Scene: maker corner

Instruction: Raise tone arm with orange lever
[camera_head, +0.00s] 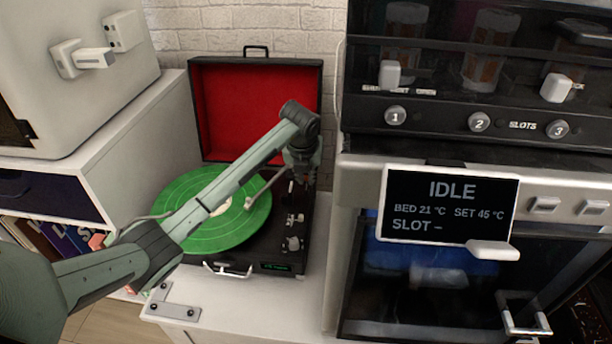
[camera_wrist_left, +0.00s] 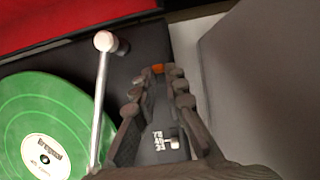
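The record player (camera_head: 285,258) stands open on the white cabinet, with a green record (camera_head: 190,232) on it. The silver tone arm (camera_head: 264,188) reaches over the record's right edge; it also shows in the left wrist view (camera_wrist_left: 101,95). Whether its head touches the record I cannot tell. The orange lever (camera_wrist_left: 157,68) shows as a small orange tip at the far end of the gap between my left fingers. My left gripper (camera_head: 302,178) is above the deck's right side, pointing down. In the left wrist view its fingers (camera_wrist_left: 158,82) are apart, with nothing clearly held. My right gripper is not in view.
The red-lined lid (camera_head: 238,100) stands open behind the deck. A large machine with a display (camera_head: 450,208) stands close on the right. Small controls (camera_head: 293,242) sit on the deck's right side. A white box-shaped machine (camera_head: 60,100) is at the left.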

